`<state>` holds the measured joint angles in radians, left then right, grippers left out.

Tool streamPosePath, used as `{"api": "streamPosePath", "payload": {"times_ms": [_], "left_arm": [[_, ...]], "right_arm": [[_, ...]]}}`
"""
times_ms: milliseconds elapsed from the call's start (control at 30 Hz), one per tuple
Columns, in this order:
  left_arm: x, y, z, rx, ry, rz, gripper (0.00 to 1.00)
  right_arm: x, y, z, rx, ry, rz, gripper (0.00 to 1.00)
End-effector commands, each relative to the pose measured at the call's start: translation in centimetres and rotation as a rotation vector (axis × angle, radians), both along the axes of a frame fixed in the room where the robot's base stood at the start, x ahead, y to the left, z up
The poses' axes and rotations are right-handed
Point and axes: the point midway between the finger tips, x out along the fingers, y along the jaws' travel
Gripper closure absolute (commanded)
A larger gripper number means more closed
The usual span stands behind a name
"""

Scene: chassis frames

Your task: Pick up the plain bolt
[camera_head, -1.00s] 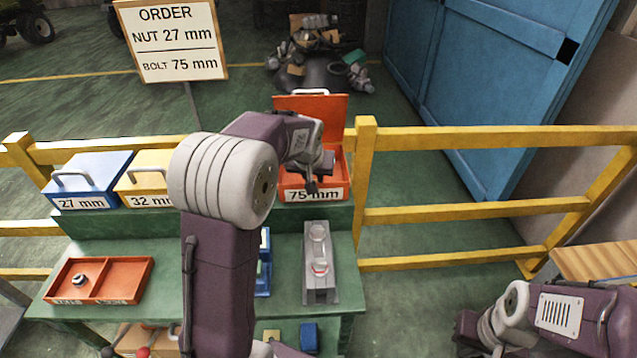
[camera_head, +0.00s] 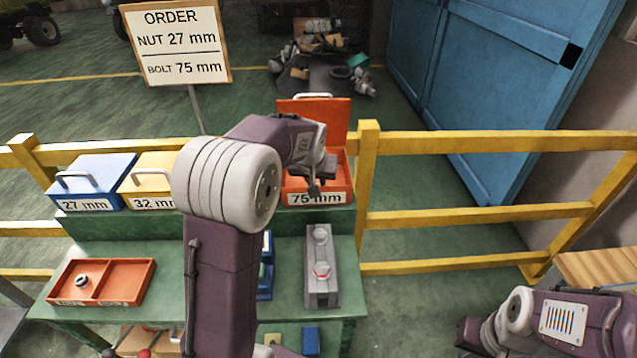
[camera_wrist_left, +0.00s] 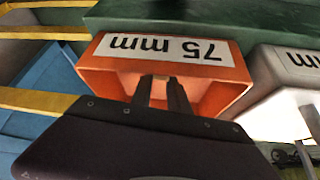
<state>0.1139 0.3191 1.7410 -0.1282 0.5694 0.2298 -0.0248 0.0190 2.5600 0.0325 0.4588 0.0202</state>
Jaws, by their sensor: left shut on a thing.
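My left gripper (camera_head: 315,187) is inside the front of the open orange box (camera_head: 345,196) labelled 75 mm. In the left wrist view its two dark fingers (camera_wrist_left: 163,92) point into the same box (camera_wrist_left: 226,92), close together. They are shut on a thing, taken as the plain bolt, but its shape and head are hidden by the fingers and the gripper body. My right arm lies at the lower right of the head view, and its gripper is out of sight.
A blue 27 mm box (camera_head: 95,180) and a yellow 32 mm box (camera_head: 150,182) stand shut to the left. A red two-part tray (camera_head: 127,280) holds a nut (camera_head: 82,281). A grey fixture (camera_head: 321,292) stands on the green table. A yellow railing (camera_head: 480,216) runs behind.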

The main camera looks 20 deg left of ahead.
Motion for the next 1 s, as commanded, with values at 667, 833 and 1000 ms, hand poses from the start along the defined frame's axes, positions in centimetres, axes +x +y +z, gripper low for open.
{"api": "streamPosePath", "payload": {"times_ms": [667, 833, 1000], "left_arm": [[5.4, -7.7, 9.7, 0.0, -0.002, -0.004, 1.0], [6.5, -9.2, 10.8, 0.001, -0.002, -0.001, 1.0], [6.7, -9.6, 10.9, 0.001, -0.001, 0.0, 1.0]], "right_arm": [[0.0, 0.0, 3.1, 0.0, 0.0, 0.0, 1.0], [0.0, 0.0, 3.7, 0.0, 0.0, 0.0, 1.0], [0.0, 0.0, 3.7, 0.0, 0.0, 0.0, 1.0]]}}
